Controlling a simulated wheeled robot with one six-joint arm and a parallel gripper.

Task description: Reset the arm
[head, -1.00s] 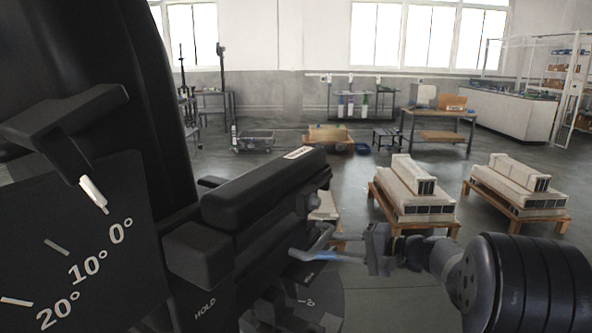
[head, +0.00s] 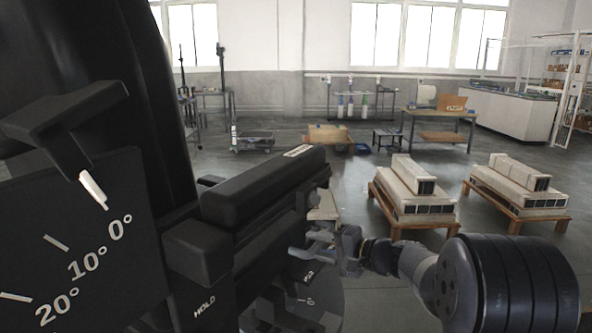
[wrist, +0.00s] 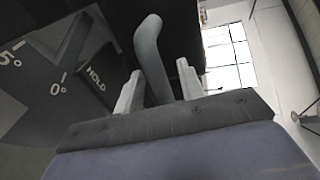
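My gripper (wrist: 158,88) is open in the wrist view, with its two pale fingers spread on either side of a grey curved bar (wrist: 150,50). A narrow gap seems to show on each side, so contact is not clear. In the head view my gripper (head: 325,246) is at the front of the black machine (head: 265,190), at the lower middle. There the fingers overlap the bar, and most of it is hidden. The machine's dark panel (head: 75,230) carries 0°, 10° and 20° marks, and a HOLD label (head: 204,307) sits on its lower block.
Two wooden pallets with stacked pale beams (head: 415,190) (head: 518,190) stand on the floor to the right. A workbench (head: 438,122) and a trolley (head: 252,142) are farther back. The black machine fills the left side closely.

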